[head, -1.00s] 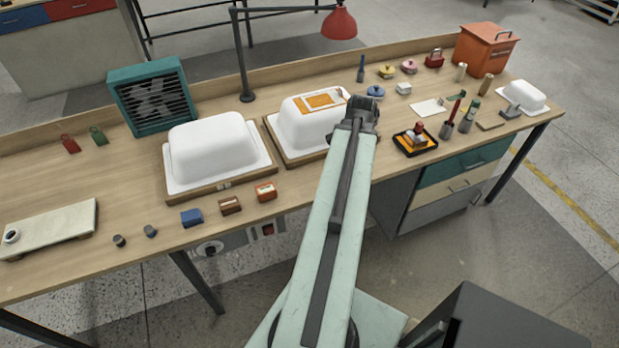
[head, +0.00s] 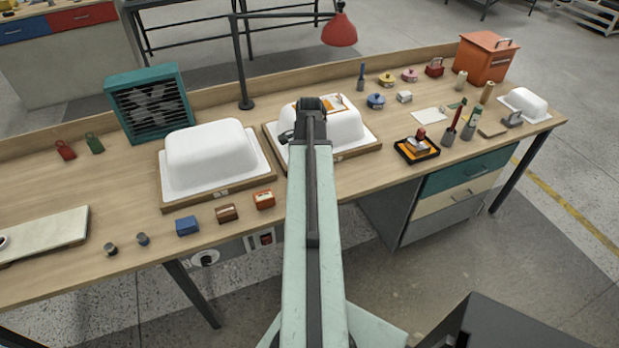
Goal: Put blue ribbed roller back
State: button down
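My gripper (head: 309,106) is over the right white tub shell (head: 345,128), seen from behind along my arm. Its fingertips are hidden, so I cannot tell whether it holds anything. A small dark piece (head: 287,137) shows at its left side; I cannot tell whether this is a gripper part or a held thing. I cannot make out a blue ribbed roller for certain. Two tool-like things with upright handles, one red (head: 449,130) and one greenish (head: 470,126), stand at the right. A black tray with orange inside (head: 432,156) holds a small red-topped object.
The left white tub shell (head: 212,150) sits on a wooden base. A teal fan box (head: 148,103), a red lamp (head: 339,31) and an orange bin (head: 485,60) stand toward the back. Small blue, brown and orange boxes line the front edge.

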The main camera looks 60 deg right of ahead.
jog(key=shift+f, duration=0.4)
jog(key=c, duration=1.1)
grip_release()
notch_tip(320, 180, up, 12)
jog(key=p, duration=1.2)
jog(key=shift+s+r+p, duration=0.1)
jog(key=shift+r+p, duration=0.1)
jog(key=shift+p, duration=0.1)
